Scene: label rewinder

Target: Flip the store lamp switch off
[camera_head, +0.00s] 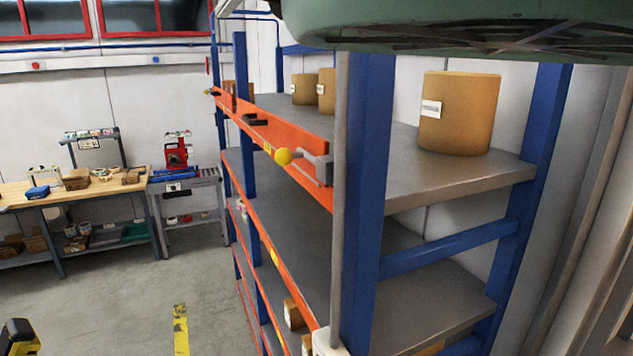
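No part is clearly marked as the store lamp switch. A yellow ball knob (283,156) sits on a short lever from a grey bracket (323,168) at the near end of the upper orange beam. A pale box (328,344) is cut off by the bottom edge, at the foot of a grey pipe (344,150) running up the blue post. I cannot tell which is the switch, or its position. A large green ribbed object (460,25), perhaps a lamp shade, hangs overhead. My gripper is not recognisable in this view.
The blue and orange rack (364,200) fills the middle and right, with brown rolls (460,112) on its top shelf. A workbench (75,188) and a red machine (176,152) stand at the back left. A black and yellow object (18,336) is cut off lower left. Floor between is clear.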

